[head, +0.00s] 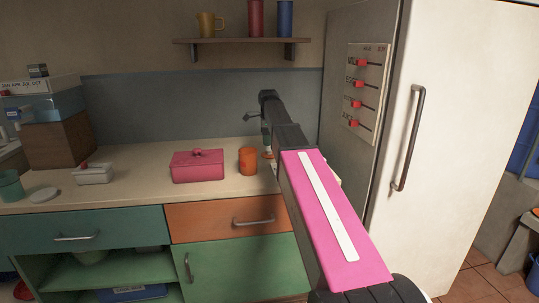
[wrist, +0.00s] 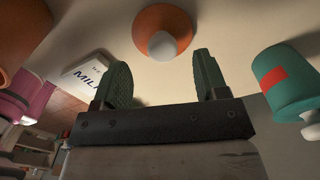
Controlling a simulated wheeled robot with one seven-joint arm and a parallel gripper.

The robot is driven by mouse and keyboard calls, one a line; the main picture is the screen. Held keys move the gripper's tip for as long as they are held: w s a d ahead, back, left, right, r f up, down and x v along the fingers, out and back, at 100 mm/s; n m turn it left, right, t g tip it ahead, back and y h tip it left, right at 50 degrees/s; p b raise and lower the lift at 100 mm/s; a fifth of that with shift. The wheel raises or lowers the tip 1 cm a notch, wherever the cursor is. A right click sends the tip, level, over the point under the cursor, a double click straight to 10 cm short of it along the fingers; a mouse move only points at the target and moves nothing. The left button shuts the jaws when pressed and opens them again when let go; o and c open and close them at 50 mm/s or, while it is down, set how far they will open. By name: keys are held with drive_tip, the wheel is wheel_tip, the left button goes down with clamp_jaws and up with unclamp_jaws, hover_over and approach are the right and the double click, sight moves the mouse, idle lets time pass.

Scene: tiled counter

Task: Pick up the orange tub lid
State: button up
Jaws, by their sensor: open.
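The orange tub lid (wrist: 148,22) lies on the counter in the wrist view, a round orange disc with a pale grey knob at its middle. My gripper (wrist: 160,60) is open and empty, its two green fingers apart. The lid is beyond the fingertips, with its knob roughly in line with the gap between them. I see no finger touching it. An orange tub (head: 247,162) stands on the counter in the head view, left of my gripper. In the head view my arm and gripper hide most of the area around the lid.
A pink lidded box (head: 198,167) stands left of the tub. A fridge (head: 440,130) closes off the right side. A shelf (head: 240,40) hangs above.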

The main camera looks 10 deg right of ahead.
sight(269, 149)
drive_tip(key=shift+d+f, duration=0.2)
drive_tip(key=shift+f, duration=2.55)
drive_tip(key=shift+c, duration=0.3)
drive_tip(key=c, duration=0.9)
